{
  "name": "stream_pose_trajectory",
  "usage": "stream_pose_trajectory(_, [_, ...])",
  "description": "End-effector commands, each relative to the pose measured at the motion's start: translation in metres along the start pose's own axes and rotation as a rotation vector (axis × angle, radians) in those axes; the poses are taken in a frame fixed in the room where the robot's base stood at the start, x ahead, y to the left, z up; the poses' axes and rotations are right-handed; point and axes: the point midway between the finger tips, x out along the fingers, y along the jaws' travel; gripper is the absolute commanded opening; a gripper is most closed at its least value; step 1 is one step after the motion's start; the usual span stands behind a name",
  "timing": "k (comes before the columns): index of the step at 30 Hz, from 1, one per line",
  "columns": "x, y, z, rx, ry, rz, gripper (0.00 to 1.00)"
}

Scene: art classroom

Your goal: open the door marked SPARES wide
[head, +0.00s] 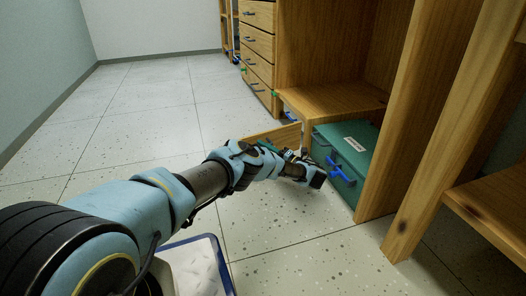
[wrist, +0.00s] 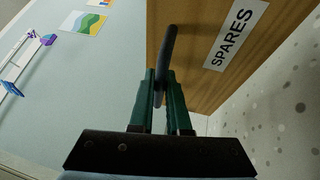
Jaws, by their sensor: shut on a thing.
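The door marked SPARES (wrist: 193,72) is a wooden panel with a white SPARES label (wrist: 235,36) in the wrist view. In the head view the door (head: 277,137) stands swung out at the left of the low compartment, partly hidden behind my arm. Its dark bar handle (wrist: 169,45) lies between the green fingers of my gripper (wrist: 162,88), which is shut on it. In the head view the fingers are small and largely hidden by my wrist, so the grip is clear only in the wrist view.
A green case (head: 355,146) with a blue handle and white label sits in the open compartment. Wooden drawers (head: 259,43) stand farther back. A wooden upright (head: 440,130) and shelf (head: 495,205) are at right. Bare tiled floor (head: 130,125) lies left of the door.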

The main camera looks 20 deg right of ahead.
Motion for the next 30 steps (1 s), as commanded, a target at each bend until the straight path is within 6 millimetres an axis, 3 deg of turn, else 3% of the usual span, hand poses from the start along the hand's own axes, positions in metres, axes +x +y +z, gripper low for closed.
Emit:
stream_pose_trajectory(14, [0.0003,0.0000,0.0007,0.002,0.012,0.000,0.00])
stream_pose_trajectory(15, [0.0002,0.0000,0.0007,0.002,0.012,0.000,0.18])
stream_pose_trajectory(22, [0.0000,0.0001,0.0008,0.002,0.011,0.000,0.44])
stream_pose_trajectory(30, [0.0002,0.0013,0.0009,0.001,0.011,0.000,0.45])
